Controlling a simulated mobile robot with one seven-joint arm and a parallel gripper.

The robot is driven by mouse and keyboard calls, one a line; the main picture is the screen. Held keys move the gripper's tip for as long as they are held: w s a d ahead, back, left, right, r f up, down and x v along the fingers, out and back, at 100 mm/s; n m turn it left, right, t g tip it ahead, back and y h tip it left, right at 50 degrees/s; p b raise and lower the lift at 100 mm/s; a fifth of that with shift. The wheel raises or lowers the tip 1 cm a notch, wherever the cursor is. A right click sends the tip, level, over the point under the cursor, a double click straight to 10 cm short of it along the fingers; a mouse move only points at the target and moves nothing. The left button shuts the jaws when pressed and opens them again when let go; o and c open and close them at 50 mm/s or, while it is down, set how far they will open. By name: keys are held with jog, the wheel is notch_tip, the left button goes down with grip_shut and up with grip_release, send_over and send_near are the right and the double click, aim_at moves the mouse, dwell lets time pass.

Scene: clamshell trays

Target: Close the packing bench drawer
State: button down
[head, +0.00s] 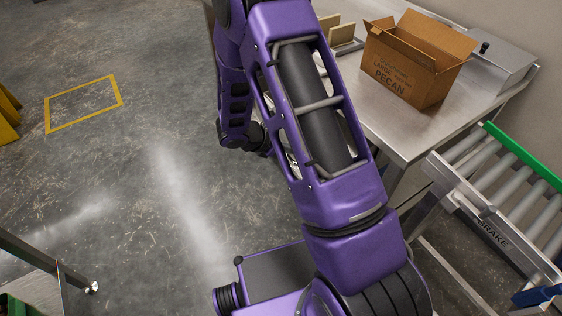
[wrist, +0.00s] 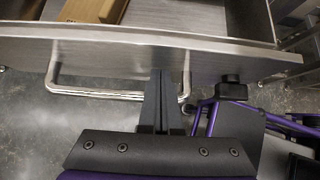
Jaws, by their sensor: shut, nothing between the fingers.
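In the wrist view the packing bench drawer (wrist: 230,58) is open. Its metal front panel runs across the upper part of the picture, with part of the inside showing beyond it. A bent bar handle (wrist: 95,93) sticks out from the front. My gripper (wrist: 161,75) is shut and empty, its fingers pointing at the drawer front and overlapping the handle bar in the picture. I cannot tell whether they touch the panel or the bar. In the head view my arm hides the drawer and gripper; the packing bench (head: 375,108) shows at the upper right.
A brown cardboard piece (wrist: 95,9) lies inside the drawer. An open pecan carton (head: 412,65) stands on the bench. A roller conveyor (head: 500,195) with a green rail is at the right. The floor (head: 140,180) at the left is largely clear.

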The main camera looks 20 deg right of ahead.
jog(key=w+d, duration=0.1)
jog(key=d, duration=0.4)
jog(key=w+d+b, duration=0.1)
jog(key=w+d, duration=0.1)
jog(key=d, duration=0.4)
jog(key=w+d+b, duration=0.1)
jog(key=d, duration=0.4)
jog(key=shift+w+d, duration=0.25)
jog(key=shift+d, duration=0.05)
jog(key=shift+d+r, duration=0.1)
jog(key=shift+d, duration=0.2)
jog(key=shift+d, duration=0.1)
